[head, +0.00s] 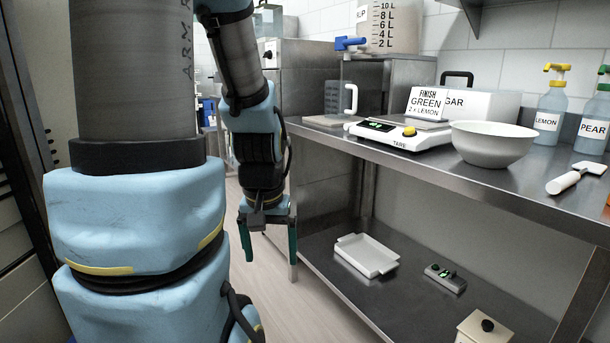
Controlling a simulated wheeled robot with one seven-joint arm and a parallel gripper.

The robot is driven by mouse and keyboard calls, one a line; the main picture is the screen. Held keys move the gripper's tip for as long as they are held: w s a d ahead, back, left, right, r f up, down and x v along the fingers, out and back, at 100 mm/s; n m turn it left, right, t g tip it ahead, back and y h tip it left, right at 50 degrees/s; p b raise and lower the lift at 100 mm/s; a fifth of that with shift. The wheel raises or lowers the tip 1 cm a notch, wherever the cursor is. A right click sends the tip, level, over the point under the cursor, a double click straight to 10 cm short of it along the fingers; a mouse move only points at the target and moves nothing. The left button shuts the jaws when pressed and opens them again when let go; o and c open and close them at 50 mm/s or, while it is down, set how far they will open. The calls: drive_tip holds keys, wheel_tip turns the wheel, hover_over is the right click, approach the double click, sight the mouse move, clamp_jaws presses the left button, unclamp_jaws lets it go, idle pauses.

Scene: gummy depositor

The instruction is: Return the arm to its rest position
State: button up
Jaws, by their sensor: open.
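My gripper (268,245) hangs at the end of my blue and grey arm, left of the middle of the head view. Its two dark green fingers point down and stand apart, with nothing between them. It is over the floor, just left of the steel bench, and touches nothing that I can see. The upper arm link fills the left of the view and hides what is behind it.
The steel bench (400,170) holds a scale (395,138), a white bowl (492,145), a scraper (577,177) and labelled bottles. Its lower shelf (390,300) holds a white tray (366,255) and a small device (445,278). The floor (325,320) below my gripper is clear.

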wheel_tip(320, 180, up, 16)
drive_tip(key=p, duration=1.5)
